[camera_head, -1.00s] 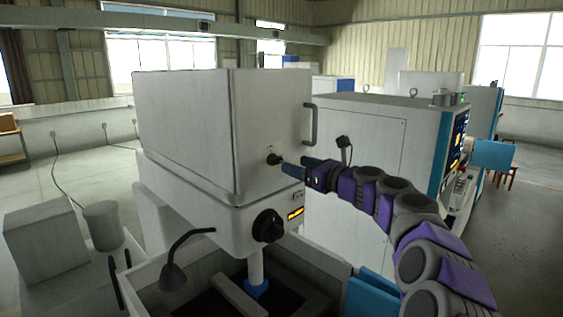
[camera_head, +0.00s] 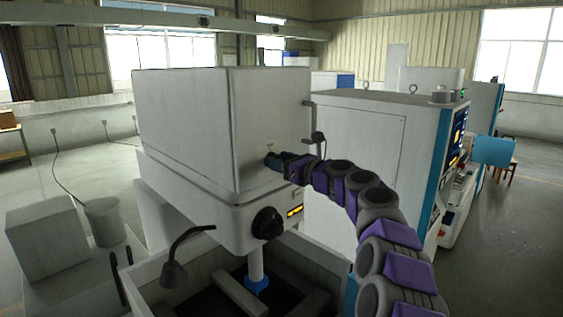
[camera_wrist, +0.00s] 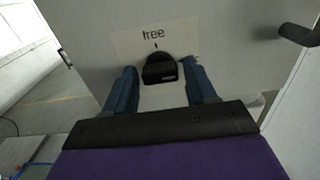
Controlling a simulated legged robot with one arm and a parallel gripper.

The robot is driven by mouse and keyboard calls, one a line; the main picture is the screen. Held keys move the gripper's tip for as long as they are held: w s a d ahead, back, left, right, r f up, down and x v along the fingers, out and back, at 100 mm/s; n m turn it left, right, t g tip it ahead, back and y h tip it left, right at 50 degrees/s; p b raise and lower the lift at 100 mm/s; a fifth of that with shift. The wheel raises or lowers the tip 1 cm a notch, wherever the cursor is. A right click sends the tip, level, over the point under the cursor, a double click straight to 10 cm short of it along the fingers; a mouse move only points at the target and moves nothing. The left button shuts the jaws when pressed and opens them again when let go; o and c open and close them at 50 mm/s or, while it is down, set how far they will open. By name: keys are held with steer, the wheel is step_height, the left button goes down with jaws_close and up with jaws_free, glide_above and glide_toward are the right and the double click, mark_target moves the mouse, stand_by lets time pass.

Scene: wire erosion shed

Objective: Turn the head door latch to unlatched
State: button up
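The head door latch (camera_wrist: 160,70) is a small black knob on the pale door face (camera_wrist: 215,30), just below a label reading "free" (camera_wrist: 153,34) with a short dark tick. My gripper (camera_wrist: 162,66) has its two blue fingers on either side of the latch. They stand apart, with narrow gaps seeming to show beside the knob; contact is unclear. In the head view my gripper (camera_head: 270,160) is at the lower right of the white machine head (camera_head: 185,130) and hides most of the latch.
A dark door handle (camera_wrist: 298,35) sticks out at upper right in the wrist view. Another white machine cabinet (camera_head: 355,150) stands close on the right.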

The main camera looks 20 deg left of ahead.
steer(key=shift+w+a+f, duration=0.1)
steer(key=shift+a+f, duration=0.05)
steer(key=shift+a, duration=0.15)
steer(key=c, duration=0.3)
steer(key=shift+f, duration=0.1)
steer(key=c, duration=0.5)
steer(key=shift+n, duration=0.3)
steer(key=shift+w+f+n+b, duration=0.1)
steer(key=shift+n+b, duration=1.8)
steer(key=shift+n, duration=2.4)
steer(key=shift+f+n+b, duration=0.1)
steer(key=shift+n+b, duration=1.75)
steer(key=shift+n, duration=2.45)
